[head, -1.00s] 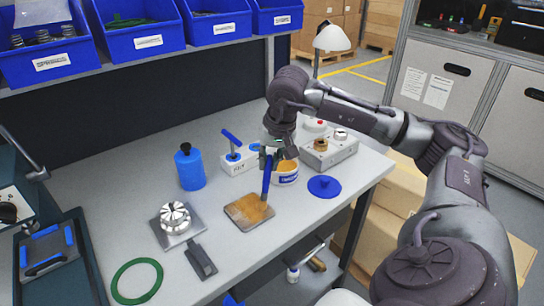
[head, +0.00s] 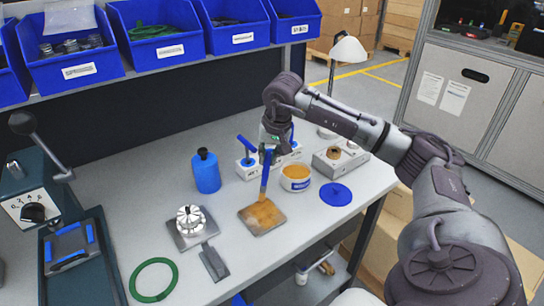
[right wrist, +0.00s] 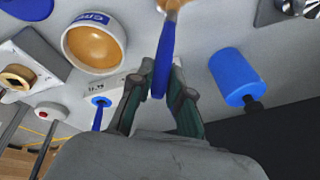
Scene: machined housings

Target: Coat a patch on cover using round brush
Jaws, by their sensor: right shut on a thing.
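My right gripper (head: 276,144) is shut on the blue handle of the round brush (head: 265,178). The brush points down, with its tip at the far part of the square cover (head: 265,222); I cannot tell for sure whether it touches. Much of the cover's top is orange-brown, with a greyer edge. In the right wrist view the handle (right wrist: 164,65) sits between the fingers (right wrist: 158,92), and the bristle end is cut off at the top edge. An open white tub (head: 295,184) of orange coating stands right of the brush. My left gripper is out of view.
A blue bottle (head: 206,172), a metal part on a plate (head: 185,233), a dark flat tool (head: 214,262) and a green ring (head: 154,280) lie to the left. A blue lid (head: 335,194) and a grey housing (head: 341,160) are right of the tub. Blue bins hang behind.

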